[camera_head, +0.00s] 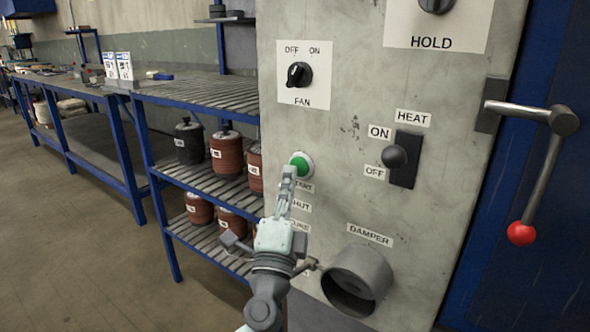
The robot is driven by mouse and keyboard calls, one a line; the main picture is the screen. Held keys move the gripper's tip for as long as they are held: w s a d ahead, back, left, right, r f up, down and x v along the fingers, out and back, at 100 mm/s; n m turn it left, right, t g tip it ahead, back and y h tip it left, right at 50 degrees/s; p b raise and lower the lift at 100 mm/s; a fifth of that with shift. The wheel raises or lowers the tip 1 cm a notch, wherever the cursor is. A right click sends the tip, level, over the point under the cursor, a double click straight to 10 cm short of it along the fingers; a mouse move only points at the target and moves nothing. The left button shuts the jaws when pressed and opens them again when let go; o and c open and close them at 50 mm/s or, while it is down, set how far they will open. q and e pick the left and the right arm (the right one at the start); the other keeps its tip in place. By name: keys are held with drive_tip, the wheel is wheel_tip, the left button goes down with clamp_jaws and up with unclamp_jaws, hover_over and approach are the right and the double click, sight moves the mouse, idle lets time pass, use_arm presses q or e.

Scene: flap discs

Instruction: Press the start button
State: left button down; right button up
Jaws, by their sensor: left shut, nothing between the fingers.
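The green start button (300,163) sits in a pale ring on the grey control panel (340,130), left of the heat switch. The label under it is partly hidden by my gripper and ends in "TART". My left gripper (289,172) is shut and empty. It points up at the panel, with its fingertips at the lower left edge of the button in the picture. I cannot tell whether the tips touch the button. My right gripper is not in view.
The panel also carries a fan knob (299,75), a heat lever (395,156), a hold knob (436,3) and a round damper port (357,280). A red-balled handle (521,233) juts out at right. Blue shelving (205,92) with several spools stands at left.

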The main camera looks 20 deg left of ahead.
use_arm(q)
drive_tip(key=shift+w+d+r+b, duration=0.2)
drive_tip(key=shift+w+d+b, duration=0.05)
drive_tip(key=shift+w+b, duration=0.1)
idle(0.7)
drive_tip(key=shift+d+f, duration=0.1)
drive_tip(key=shift+f, duration=0.05)
idle(0.4)
drive_tip(key=shift+b, duration=0.3)
drive_tip(key=shift+s+a+f+b, duration=0.1)
drive_tip(key=shift+s+a, duration=0.25)
drive_tip(key=shift+s, duration=0.55)
drive_tip(key=shift+s+a+b, duration=0.15)
drive_tip(key=shift+s+a, duration=0.2)
drive_tip(key=shift+s, duration=0.6)
drive_tip(key=shift+s+a+f+b, duration=0.1)
drive_tip(key=shift+s+a, duration=0.25)
drive_tip(key=shift+s, duration=0.55)
